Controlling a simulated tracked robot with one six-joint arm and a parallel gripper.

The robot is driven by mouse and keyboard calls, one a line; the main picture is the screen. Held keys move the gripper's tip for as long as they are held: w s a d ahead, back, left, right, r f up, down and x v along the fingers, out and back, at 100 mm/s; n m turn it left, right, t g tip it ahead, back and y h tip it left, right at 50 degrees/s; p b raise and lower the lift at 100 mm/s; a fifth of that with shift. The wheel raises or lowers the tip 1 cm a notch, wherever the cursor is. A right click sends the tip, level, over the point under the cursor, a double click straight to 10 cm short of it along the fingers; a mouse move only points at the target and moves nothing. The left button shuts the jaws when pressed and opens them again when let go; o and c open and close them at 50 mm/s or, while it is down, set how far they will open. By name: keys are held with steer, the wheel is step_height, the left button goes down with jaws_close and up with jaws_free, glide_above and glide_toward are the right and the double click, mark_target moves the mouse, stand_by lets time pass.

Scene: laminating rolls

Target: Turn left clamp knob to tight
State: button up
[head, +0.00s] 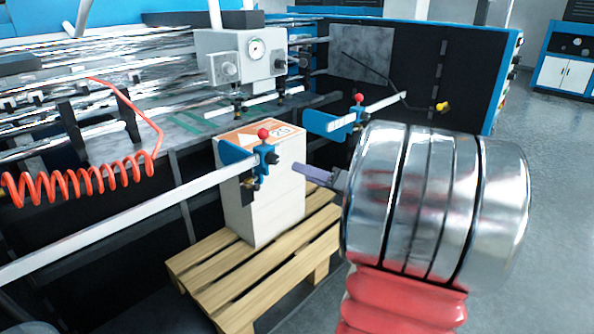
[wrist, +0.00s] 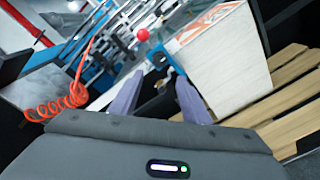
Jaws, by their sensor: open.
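The left clamp (head: 268,158) is a blue and black fitting with a red ball knob (head: 264,133) on top. It sits on a long white bar beside a white box. In the wrist view the red ball (wrist: 143,34) shows ahead, with the blue clamp body (wrist: 160,58) below it. My gripper (head: 299,168) is to the right of the left clamp, with a gap between them in the picture. In the wrist view my two purple fingers (wrist: 157,88) are apart and empty, pointing toward the clamp. I cannot tell the knob's turn angle.
The white box (head: 265,190) with an orange label stands on a wooden pallet (head: 265,270). A second clamp with a red ball (head: 358,98) is behind, to the right. A coiled red hose (head: 90,178) hangs at left. Floor is clear at right.

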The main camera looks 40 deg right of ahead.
steer(key=shift+s+r, duration=0.1)
steer(key=shift+s, duration=1.45)
steer(key=w+a+f+n+g+y, duration=0.1)
steer(key=a+f+n+g+y, duration=0.15)
steer(key=a+n, duration=0.75)
steer(key=w+a+f+n+g+y, duration=0.1)
steer(key=w+a+n+g+y, duration=0.25)
steer(key=a, duration=1.05)
steer(key=s+a+f+n+g+h, duration=0.1)
steer(key=s+a+n, duration=0.6)
steer(key=n, duration=0.8)
steer(key=s+a+f+n+g+h, duration=0.2)
steer(key=s+a+n+g+h, duration=0.2)
steer(key=n, duration=1.2)
steer(key=s+a+h, duration=0.1)
steer(key=s+a, duration=0.1)
steer(key=s, duration=0.1)
steer(key=shift+s+a+h, duration=0.25)
steer(key=shift+a+h, duration=0.05)
steer(key=shift+a, duration=0.1)
steer(key=shift+c, duration=0.3)
